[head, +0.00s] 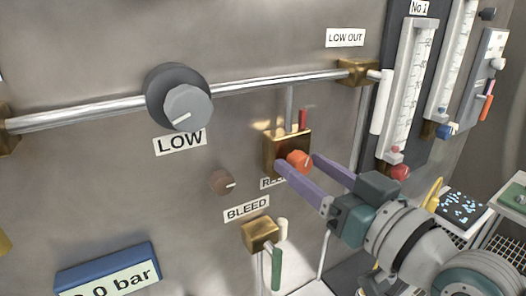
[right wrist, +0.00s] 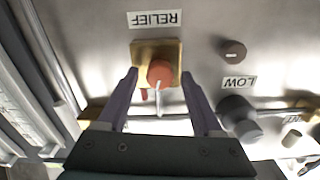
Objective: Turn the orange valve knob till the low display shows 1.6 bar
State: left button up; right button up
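The orange knob (head: 299,160) sits on a brass block (head: 282,144) on the steel panel, by the partly hidden RELIEF label (head: 268,183). It also shows in the right wrist view (right wrist: 160,72), with a white pointer mark. My right gripper (head: 297,170) is open, with one purple finger on each side of the knob. In the right wrist view the fingers stand apart from the knob, with gaps on both sides. A blue-framed display (head: 108,267) at the bottom left of the head view ends in "0 bar"; its lower part is cut off. My left gripper is out of view.
A large grey LOW knob (head: 187,107) sits on a steel pipe (head: 80,114) left of the gripper. A small brown knob (head: 222,182) and a brass bleed valve (head: 260,235) with a green handle are below. Flow tubes (head: 409,90) stand at right.

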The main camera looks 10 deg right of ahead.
grip_shut()
jog(key=shift+m+b, duration=0.3)
jog(key=shift+m, duration=1.8)
jog(key=shift+o, duration=0.7)
grip_release()
jog(key=shift+s, duration=0.1)
